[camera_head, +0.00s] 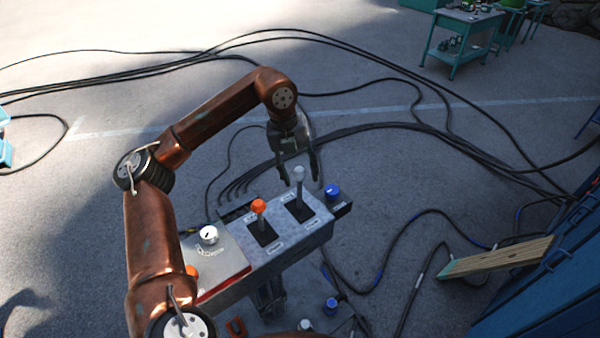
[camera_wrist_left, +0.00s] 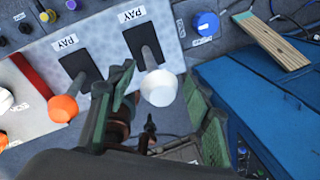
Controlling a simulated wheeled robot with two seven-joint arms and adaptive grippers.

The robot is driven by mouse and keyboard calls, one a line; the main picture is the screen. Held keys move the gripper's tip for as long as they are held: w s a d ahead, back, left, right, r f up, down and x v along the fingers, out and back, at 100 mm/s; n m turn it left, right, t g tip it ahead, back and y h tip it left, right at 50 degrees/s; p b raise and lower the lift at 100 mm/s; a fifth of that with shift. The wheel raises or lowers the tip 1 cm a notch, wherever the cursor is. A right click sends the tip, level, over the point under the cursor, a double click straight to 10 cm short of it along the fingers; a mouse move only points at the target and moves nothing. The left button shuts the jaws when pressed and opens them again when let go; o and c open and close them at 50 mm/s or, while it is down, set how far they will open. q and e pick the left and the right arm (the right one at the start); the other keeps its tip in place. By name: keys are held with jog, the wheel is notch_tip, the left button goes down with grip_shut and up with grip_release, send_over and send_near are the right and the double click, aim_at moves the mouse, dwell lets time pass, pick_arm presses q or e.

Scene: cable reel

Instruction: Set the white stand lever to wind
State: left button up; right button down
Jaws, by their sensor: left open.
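The white stand lever has a white knob (camera_head: 299,173) on a grey shaft rising from a dark slot in the grey control panel (camera_head: 285,238). In the wrist view the white knob (camera_wrist_left: 158,88) hangs toward the gripper, away from the slot end labelled PAY (camera_wrist_left: 132,14). My left gripper (camera_head: 300,180) is open, its fingers on either side of the white knob; in the wrist view the fingers (camera_wrist_left: 160,105) also flank it, with gaps. I cannot tell whether either touches. The label at the slot's other end is hidden in the wrist view. My right gripper is not seen.
An orange-knobbed lever (camera_head: 258,206) stands in the slot beside it. A blue knob (camera_head: 332,191) sits at the panel's right end and a white dial (camera_head: 208,235) at left. Black cables (camera_head: 400,128) cross the floor. A wooden plank (camera_head: 500,258) leans at right.

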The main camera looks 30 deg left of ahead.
pick_arm(q)
jog(key=shift+s, duration=0.15)
jog(key=shift+f, duration=0.1)
jog(key=shift+c, duration=1)
jog(key=c, duration=0.6)
grip_shut()
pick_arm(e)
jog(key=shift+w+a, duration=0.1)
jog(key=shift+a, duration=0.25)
